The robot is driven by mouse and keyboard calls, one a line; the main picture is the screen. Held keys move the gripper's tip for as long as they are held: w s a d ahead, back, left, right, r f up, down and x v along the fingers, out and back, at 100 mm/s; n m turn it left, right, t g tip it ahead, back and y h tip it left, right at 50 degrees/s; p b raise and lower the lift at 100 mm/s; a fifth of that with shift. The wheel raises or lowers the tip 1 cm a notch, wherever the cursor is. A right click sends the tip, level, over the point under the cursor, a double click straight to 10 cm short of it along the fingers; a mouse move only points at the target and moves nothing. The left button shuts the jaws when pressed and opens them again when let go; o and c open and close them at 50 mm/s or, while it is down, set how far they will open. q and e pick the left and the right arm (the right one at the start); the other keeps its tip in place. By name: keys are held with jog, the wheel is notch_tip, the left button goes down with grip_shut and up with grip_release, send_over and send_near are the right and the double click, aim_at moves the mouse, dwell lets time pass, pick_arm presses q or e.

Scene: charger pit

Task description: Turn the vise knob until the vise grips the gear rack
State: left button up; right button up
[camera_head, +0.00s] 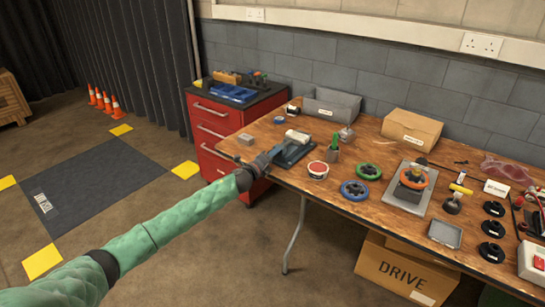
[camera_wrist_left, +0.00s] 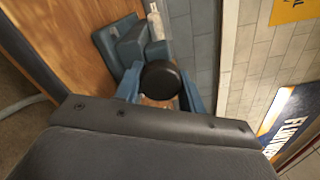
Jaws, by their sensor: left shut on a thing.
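The blue-grey vise (camera_head: 294,155) stands on the left end of the wooden workbench, and its body shows in the left wrist view (camera_wrist_left: 128,45). A pale bar, apparently the gear rack (camera_head: 297,136), lies at the top of the vise; a small part of it shows in the left wrist view (camera_wrist_left: 155,20). I cannot tell whether the jaws touch it. My left gripper (camera_head: 271,155) is at the vise's near left side, shut on the round black vise knob (camera_wrist_left: 160,78), with a finger on each side of it. The gripper hides the knob in the head view. My right gripper is out of view.
A grey block (camera_head: 245,139) lies left of the vise, a red-white tape roll (camera_head: 318,170) to its right. A grey bin (camera_head: 332,104) stands behind. The red tool cabinet (camera_head: 213,119) is beside the bench. Handwheels (camera_head: 355,190) and other parts fill the right.

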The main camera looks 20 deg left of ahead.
pick_arm(q)
jog(key=shift+f+m, duration=0.15)
jog(key=shift+m, duration=0.15)
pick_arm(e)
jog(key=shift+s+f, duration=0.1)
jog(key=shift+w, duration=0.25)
pick_arm(q)
jog(key=o, duration=1)
jog(key=shift+c, duration=0.2)
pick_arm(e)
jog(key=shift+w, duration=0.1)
pick_arm(q)
jog(key=shift+s, duration=0.1)
jog(key=shift+s+a, duration=0.2)
jog(key=shift+s, duration=0.05)
jog(key=b+v, duration=0.1)
jog(key=v, duration=0.6)
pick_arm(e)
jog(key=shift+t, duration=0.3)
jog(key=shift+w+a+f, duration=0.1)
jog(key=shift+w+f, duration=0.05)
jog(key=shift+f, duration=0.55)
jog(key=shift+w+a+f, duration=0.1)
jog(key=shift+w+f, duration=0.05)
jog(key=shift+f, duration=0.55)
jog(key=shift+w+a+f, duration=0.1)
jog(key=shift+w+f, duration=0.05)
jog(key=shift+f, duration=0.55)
